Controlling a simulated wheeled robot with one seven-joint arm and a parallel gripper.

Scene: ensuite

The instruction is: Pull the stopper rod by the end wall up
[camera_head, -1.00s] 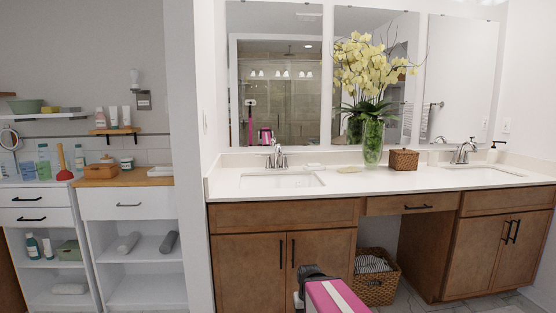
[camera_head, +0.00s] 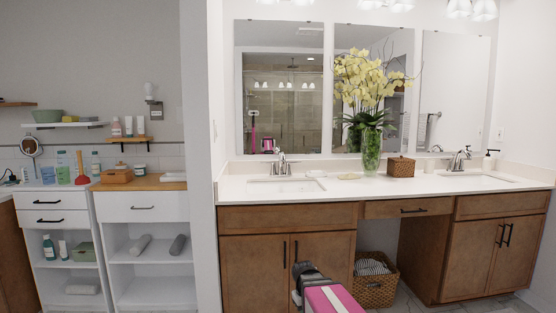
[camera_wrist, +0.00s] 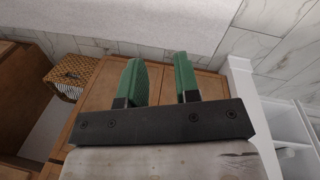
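Two chrome faucets stand on the white vanity counter (camera_head: 225,189). The left faucet (camera_head: 281,164) is behind the left sink (camera_head: 286,186), near the partition wall. The right faucet (camera_head: 459,160) is behind the right sink (camera_head: 470,180), nearer the right-hand wall. A stopper rod is too small to make out at either faucet. In the wrist view my gripper (camera_wrist: 160,62) has two green fingers, apart, with nothing between them. It is in front of the brown cabinet doors (camera_wrist: 210,84), away from both faucets.
A wicker basket (camera_head: 374,284) is in the opening below. White shelving (camera_head: 150,238) stands left of the partition wall (camera_head: 202,150). Mirrors line the back wall.

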